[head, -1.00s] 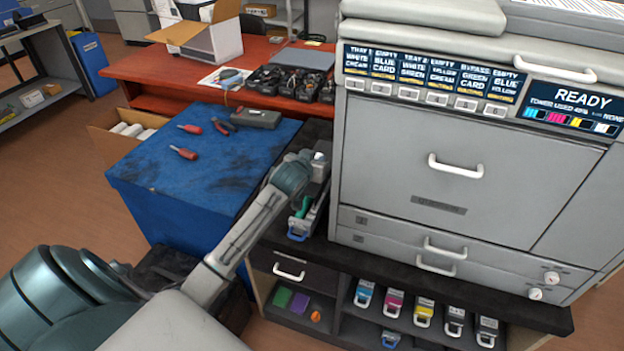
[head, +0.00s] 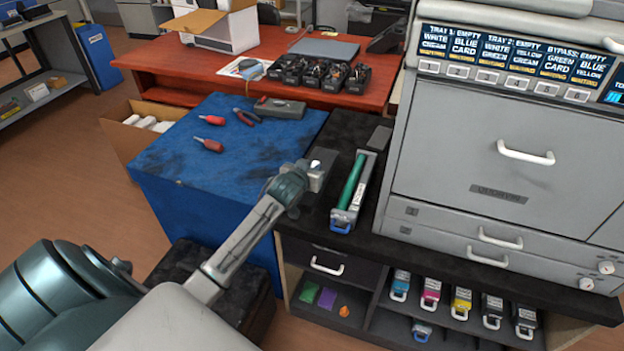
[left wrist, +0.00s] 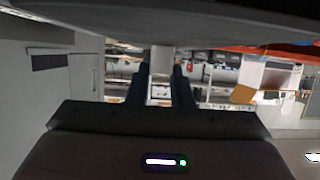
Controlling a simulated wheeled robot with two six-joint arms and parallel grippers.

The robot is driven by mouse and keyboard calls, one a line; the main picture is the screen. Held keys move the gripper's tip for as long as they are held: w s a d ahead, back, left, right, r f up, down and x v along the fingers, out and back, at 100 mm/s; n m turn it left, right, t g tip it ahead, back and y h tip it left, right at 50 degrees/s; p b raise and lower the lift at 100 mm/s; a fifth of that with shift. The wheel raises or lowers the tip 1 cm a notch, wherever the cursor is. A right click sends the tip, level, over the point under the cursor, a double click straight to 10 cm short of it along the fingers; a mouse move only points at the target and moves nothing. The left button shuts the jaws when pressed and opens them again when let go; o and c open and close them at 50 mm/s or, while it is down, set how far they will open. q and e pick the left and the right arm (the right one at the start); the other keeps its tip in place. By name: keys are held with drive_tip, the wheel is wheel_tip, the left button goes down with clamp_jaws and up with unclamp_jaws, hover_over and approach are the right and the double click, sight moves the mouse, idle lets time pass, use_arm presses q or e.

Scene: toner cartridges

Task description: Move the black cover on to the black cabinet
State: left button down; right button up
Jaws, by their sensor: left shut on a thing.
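My left gripper (head: 314,180) is over the left part of the black cabinet top, near the blue cabinet. A pale piece shows between the fingers (left wrist: 161,90) in the left wrist view. The black cabinet (head: 338,241) has a drawer with a white handle and open shelves below. On its top lies a grey tray (head: 344,217) holding a green roller (head: 354,180), just right of the gripper. My right gripper is not in view.
A large grey printer (head: 480,145) stands on the black cabinet at right. A dark grey block (head: 380,138) lies behind the tray. The blue cabinet (head: 190,165) carries screwdrivers, pliers and a case. Toner cartridges (head: 430,292) sit on the lower shelves.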

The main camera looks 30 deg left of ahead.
use_arm(q)
drive_tip(key=shift+f, duration=1.95)
drive_tip(key=shift+f, duration=0.15)
drive_tip(key=c, duration=1.3)
unclamp_jaws()
